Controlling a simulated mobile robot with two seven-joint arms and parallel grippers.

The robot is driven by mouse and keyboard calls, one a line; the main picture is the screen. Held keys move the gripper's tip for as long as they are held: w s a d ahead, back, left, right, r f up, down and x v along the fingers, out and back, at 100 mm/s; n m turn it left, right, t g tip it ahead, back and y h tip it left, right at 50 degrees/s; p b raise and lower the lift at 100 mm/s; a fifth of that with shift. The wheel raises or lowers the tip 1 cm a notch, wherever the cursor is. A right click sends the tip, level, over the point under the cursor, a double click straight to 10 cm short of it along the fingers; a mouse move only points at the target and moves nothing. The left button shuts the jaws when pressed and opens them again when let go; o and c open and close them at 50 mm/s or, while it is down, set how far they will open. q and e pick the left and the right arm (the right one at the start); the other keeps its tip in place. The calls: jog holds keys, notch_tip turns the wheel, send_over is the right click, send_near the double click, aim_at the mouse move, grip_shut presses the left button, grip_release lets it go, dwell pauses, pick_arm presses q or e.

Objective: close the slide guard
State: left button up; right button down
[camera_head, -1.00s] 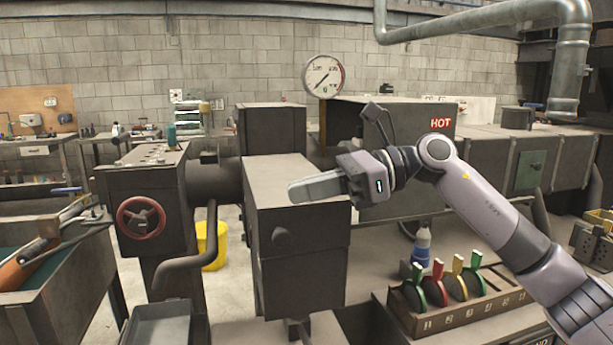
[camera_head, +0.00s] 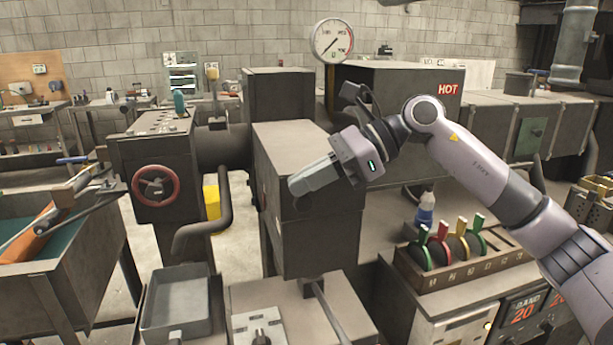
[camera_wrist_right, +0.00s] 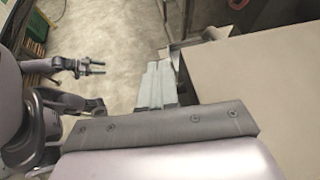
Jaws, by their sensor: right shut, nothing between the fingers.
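The slide guard seems to be the dark box-shaped cover (camera_head: 320,245) on the machine in the middle of the head view; I cannot tell for sure. A dark knob (camera_head: 302,204) sticks out of its front face. My right gripper (camera_head: 297,187) is shut and empty, its fingertips in front of the upper front edge, just over the knob in the picture. In the right wrist view the shut fingers (camera_wrist_right: 158,85) lie beside the box's pale top (camera_wrist_right: 265,85); contact is unclear. My left gripper (camera_wrist_right: 98,67) shows in that view, its fingers apart and empty.
A post with a red handwheel (camera_head: 156,186) stands left of the box. A rack of coloured levers (camera_head: 450,260) and a blue-white bottle (camera_head: 425,210) are at right. A grey tray (camera_head: 175,310) is low in front. A bent pipe (camera_head: 210,225) runs left of the box.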

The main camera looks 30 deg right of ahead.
jog(key=shift+r+p, duration=0.35)
jog(key=shift+r, duration=0.15)
notch_tip(320, 180, up, 13)
jog(key=s+d+p, duration=0.1)
jog(key=s, duration=0.1)
jog(key=shift+s+d+f+p, duration=0.15)
jog(key=shift+s+d+p, duration=0.15)
